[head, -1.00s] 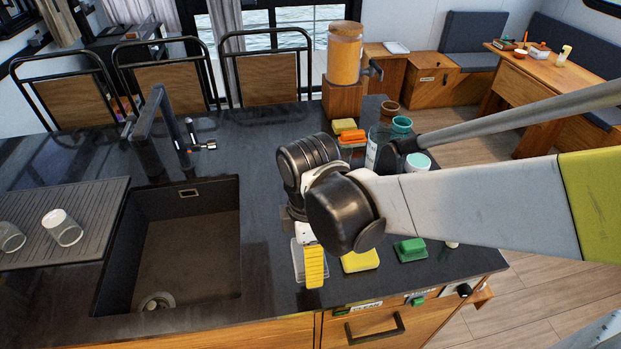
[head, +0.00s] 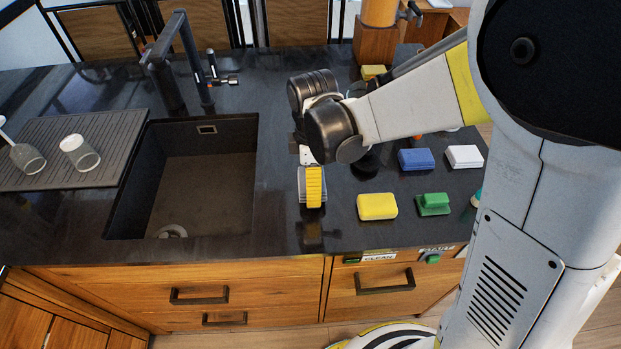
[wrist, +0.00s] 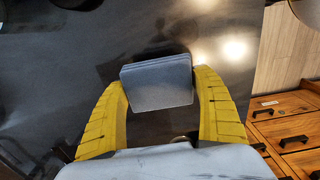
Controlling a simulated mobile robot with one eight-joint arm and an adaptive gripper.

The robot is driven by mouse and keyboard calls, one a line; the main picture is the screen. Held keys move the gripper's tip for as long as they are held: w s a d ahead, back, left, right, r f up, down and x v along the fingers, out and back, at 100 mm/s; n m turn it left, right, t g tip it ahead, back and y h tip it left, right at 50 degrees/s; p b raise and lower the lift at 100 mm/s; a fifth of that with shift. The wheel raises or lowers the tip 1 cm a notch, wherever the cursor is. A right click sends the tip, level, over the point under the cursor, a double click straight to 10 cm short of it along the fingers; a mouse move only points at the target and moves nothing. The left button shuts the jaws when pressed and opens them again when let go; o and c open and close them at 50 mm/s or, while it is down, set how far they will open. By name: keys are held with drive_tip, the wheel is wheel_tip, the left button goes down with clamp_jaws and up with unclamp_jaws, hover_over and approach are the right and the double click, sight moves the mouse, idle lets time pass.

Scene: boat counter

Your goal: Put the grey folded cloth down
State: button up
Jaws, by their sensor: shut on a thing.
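The grey folded cloth (wrist: 157,84) shows in the wrist view between the two yellow fingers of my gripper (wrist: 160,92), which is shut on it. In the head view my gripper (head: 312,188) points down over the dark counter (head: 275,222), just right of the sink. Only a pale edge of the cloth shows there, mostly hidden behind the yellow finger. The dark counter surface lies beyond the cloth in the wrist view. I cannot tell how high above it the cloth is.
A yellow sponge (head: 377,206), a green one (head: 433,204), a blue one (head: 416,159) and a white one (head: 464,156) lie to the right of my gripper. The sink (head: 205,190) is open on the left. Two glasses lie on the drainboard (head: 88,128).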

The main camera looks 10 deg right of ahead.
drive_tip(key=shift+f+b, duration=0.3)
drive_tip(key=shift+f, duration=0.85)
drive_tip(key=shift+f, duration=0.25)
drive_tip(key=o, duration=1.2)
drive_tip(key=shift+r, duration=0.1)
